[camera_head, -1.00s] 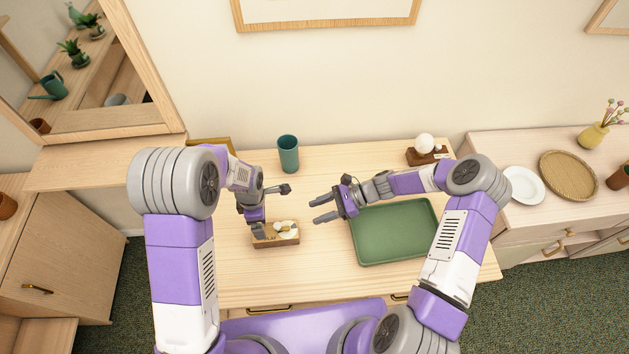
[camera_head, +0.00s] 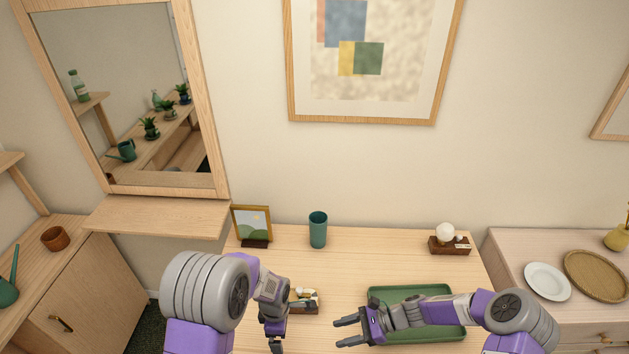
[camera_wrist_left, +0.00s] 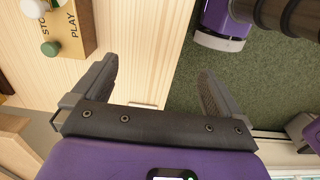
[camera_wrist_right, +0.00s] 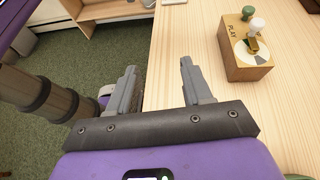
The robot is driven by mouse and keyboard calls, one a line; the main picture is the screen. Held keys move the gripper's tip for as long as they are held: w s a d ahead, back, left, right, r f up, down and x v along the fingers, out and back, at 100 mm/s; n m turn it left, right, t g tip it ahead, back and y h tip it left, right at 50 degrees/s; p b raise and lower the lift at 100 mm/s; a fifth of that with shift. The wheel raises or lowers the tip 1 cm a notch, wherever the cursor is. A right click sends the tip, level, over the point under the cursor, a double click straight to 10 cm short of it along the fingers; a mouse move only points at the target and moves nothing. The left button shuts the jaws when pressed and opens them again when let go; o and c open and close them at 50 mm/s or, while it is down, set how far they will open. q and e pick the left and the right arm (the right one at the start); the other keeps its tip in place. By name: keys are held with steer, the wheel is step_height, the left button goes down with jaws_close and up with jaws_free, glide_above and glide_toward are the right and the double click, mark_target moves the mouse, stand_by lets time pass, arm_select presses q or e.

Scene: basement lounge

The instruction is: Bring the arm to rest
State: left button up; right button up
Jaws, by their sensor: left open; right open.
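My left gripper (camera_head: 277,342) hangs at the bottom of the head view, in front and left of a small wooden box (camera_head: 312,307). Its jaws (camera_wrist_left: 158,72) are open and empty in the left wrist view, over the table's edge and the carpet. My right gripper (camera_head: 347,332) points left, beside the green tray (camera_head: 458,290). In the right wrist view its jaws (camera_wrist_right: 158,66) are open with nothing between them. The box also shows there, marked PLAY, with a white disc and knobs (camera_wrist_right: 243,62). My left arm hides part of the box in the head view.
The table (camera_head: 370,258) carries a teal cup (camera_head: 318,230), a framed picture (camera_head: 251,224) and a wooden block with a white ball (camera_head: 449,243). A side cabinet at right holds a white plate (camera_head: 547,281) and a woven tray (camera_head: 597,275). The table's middle back is clear.

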steer(key=s+f+n+h, duration=0.1)
steer(key=s+f+h, duration=0.1)
steer(key=f, duration=0.1)
steer(key=s+a+f+n+g+h, duration=0.1)
steer(key=shift+s+a+f+n, duration=0.1)
steer(key=shift+f+n, duration=0.2)
steer(key=shift+f, duration=0.1)
arm_select(q)
steer(key=s+f+m+h, duration=0.4)
steer(key=s+f+m, duration=0.7)
steer(key=s+m, duration=0.45)
arm_select(e)
steer(key=s+d+f+n+t+h, duration=0.1)
steer(key=s+f+n+h, duration=0.15)
steer(key=s+n, duration=0.35)
steer(key=s+d+f+n+t+h, duration=0.1)
steer(key=s+n+t+h, duration=0.1)
steer(key=s+n+h, duration=0.3)
arm_select(q)
step_height(320, 180, down, 12)
steer(key=b, duration=1.2)
steer(key=shift+w+a+r+n+t, duration=0.15)
steer(key=shift+w+a+n+t, duration=0.05)
steer(key=shift+w+n+t, duration=0.15)
arm_select(e)
step_height(320, 180, down, 13)
steer(key=y, duration=0.1)
steer(key=shift+s+d+r+n, duration=0.2)
steer(key=shift+s+n, duration=0.1)
steer(key=shift+s, duration=0.15)
